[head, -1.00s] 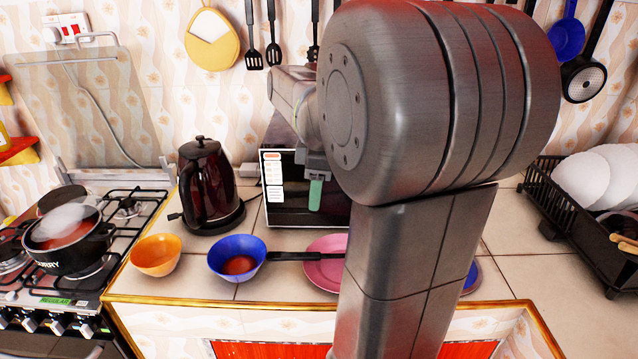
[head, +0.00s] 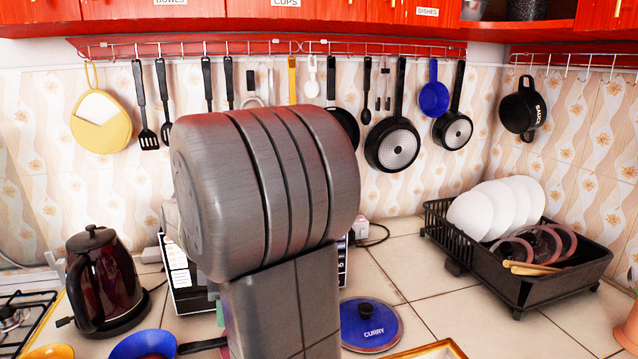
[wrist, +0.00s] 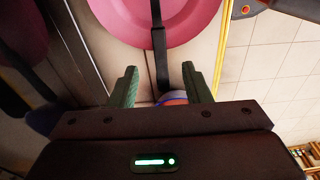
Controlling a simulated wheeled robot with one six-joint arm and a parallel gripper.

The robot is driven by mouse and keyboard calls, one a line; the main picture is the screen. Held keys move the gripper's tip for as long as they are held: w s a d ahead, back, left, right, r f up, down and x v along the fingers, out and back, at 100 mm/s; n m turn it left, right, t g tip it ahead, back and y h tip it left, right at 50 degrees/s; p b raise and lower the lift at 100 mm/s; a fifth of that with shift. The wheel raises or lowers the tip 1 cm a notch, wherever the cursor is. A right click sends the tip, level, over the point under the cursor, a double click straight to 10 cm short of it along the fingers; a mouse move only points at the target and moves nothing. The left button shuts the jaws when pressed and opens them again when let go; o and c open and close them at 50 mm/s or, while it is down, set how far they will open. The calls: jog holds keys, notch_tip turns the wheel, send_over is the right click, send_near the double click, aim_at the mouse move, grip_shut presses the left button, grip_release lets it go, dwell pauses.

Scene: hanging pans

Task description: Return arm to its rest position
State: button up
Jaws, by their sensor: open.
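My gripper (wrist: 160,88) is open in the wrist view, its two green fingers spread apart. It is above the counter. A black handle (wrist: 158,50) passes over a pink plate (wrist: 150,20) and runs between the fingers in the picture. I see no contact between the fingers and the handle. In the head view my own arm hides most of my gripper and the plate. The blue pan (head: 145,345) with its black handle is cut off at the bottom edge.
A dark kettle (head: 103,275) stands at left. The toaster oven (head: 185,285) is partly behind my arm. A blue CURRY lid (head: 368,324) lies right of it. Pans such as this one (head: 392,145) hang at the back. A dish rack (head: 520,290) stands right, with bare counter before it.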

jog(key=f, duration=0.5)
jog(key=shift+a, duration=0.25)
jog(key=shift+r+p, duration=0.55)
jog(key=shift+r, duration=0.35)
jog(key=shift+r+p, duration=0.4)
jog(key=shift+r, duration=0.4)
